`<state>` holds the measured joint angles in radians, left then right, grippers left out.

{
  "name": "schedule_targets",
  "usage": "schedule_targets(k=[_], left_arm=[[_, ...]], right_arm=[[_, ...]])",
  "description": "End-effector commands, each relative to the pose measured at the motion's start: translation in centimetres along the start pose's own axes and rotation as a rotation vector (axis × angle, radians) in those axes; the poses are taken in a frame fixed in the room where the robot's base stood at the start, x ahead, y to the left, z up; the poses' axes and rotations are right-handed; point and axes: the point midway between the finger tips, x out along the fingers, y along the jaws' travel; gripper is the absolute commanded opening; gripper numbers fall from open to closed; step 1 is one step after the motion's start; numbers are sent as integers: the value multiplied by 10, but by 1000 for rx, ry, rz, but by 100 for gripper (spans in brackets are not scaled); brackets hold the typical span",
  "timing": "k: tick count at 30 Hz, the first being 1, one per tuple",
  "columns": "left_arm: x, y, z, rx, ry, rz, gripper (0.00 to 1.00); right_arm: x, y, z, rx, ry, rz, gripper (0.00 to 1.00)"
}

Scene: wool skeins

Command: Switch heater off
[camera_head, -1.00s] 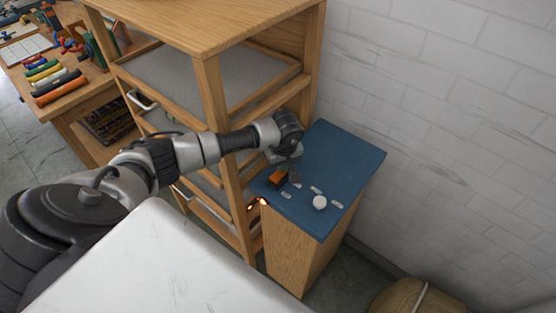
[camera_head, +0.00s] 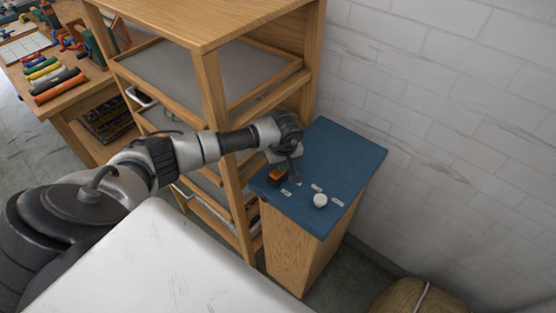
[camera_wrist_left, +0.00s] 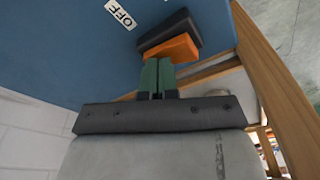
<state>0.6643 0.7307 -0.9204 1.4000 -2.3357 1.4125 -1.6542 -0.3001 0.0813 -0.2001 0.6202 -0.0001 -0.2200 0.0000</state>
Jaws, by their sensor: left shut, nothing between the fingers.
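An orange and black rocker switch (camera_head: 276,176) sits on the blue top (camera_head: 335,160) of a wooden cabinet, near its left edge. It also shows in the left wrist view (camera_wrist_left: 172,46), with a white label reading OFF (camera_wrist_left: 121,14) beside it on the blue panel. My left gripper (camera_head: 294,176) points down just right of the switch in the head view. Its green fingertips (camera_wrist_left: 157,76) are together and empty, right at the orange part; I cannot tell whether they touch it. No orange glow shows beside the cabinet. My right gripper is not in view.
A white round knob (camera_head: 320,200) and several small white labels are on the blue top. A wooden rack (camera_head: 212,90) with grey trays stands close on the left, with my arm passing in front. A white brick wall (camera_head: 450,120) is on the right.

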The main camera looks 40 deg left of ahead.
Motion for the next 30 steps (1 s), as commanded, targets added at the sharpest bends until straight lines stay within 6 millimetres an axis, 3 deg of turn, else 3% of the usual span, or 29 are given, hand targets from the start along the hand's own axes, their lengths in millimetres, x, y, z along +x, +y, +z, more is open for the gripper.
schedule_targets(k=[24, 30], left_arm=[[-63, 0, -10, 0, 1, 1, 0], [-70, 0, -11, 0, 0, 0, 0]], right_arm=[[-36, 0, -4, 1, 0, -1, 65], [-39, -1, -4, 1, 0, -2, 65]])
